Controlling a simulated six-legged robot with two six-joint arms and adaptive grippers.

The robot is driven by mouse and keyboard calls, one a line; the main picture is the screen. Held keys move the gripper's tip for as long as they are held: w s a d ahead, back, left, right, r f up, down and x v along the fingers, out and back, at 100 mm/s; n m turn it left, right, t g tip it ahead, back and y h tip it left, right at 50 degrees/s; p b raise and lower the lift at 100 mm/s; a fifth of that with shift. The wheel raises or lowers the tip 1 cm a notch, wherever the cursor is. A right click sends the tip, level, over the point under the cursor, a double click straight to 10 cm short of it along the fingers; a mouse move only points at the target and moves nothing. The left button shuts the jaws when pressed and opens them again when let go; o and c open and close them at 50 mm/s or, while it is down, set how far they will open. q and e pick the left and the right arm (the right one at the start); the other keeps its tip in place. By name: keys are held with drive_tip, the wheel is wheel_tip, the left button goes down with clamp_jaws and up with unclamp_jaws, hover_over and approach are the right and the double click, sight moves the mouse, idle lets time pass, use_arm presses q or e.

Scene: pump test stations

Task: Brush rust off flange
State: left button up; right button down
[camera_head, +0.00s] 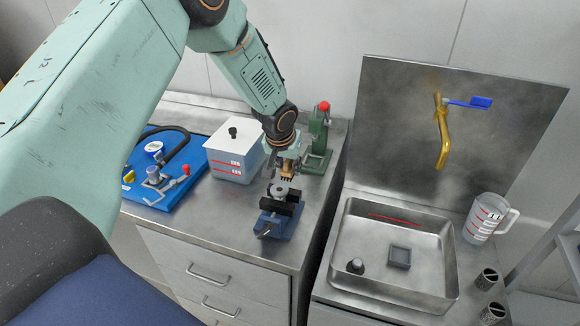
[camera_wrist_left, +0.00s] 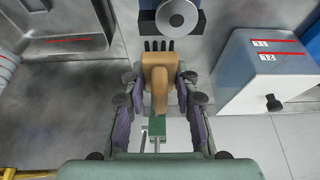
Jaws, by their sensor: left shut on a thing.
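My left gripper (camera_head: 287,160) is shut on a wooden-handled brush (camera_wrist_left: 156,66). In the wrist view (camera_wrist_left: 157,105) its fingers close on both sides of the handle, and the dark bristle tufts point toward the flange. The flange (camera_head: 280,190) is a grey metal disc held in a blue vise (camera_head: 270,220) on the steel counter. It also shows at the top of the wrist view (camera_wrist_left: 177,16). The brush is just behind the flange in the head view; I cannot tell whether the bristles touch it. My right gripper is out of view.
A lidded white container (camera_head: 234,152) and a blue board with a pump (camera_head: 196,180) stand left of the vise. A green press with a red knob (camera_head: 318,140) stands behind it. A sink (camera_head: 345,235), brass tap (camera_head: 442,130) and measuring jug (camera_head: 485,218) are at right.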

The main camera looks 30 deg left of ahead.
use_arm(q)
wheel_tip(320, 180, up, 2)
drive_tip(key=shift+p, duration=0.55)
drive_tip(key=shift+w+d+r+p, duration=0.1)
drive_tip(key=shift+w+r+p, duration=0.1)
drive_tip(key=shift+r+p, duration=0.7)
drive_tip(key=shift+r, duration=0.1)
drive_tip(key=shift+s, duration=0.2)
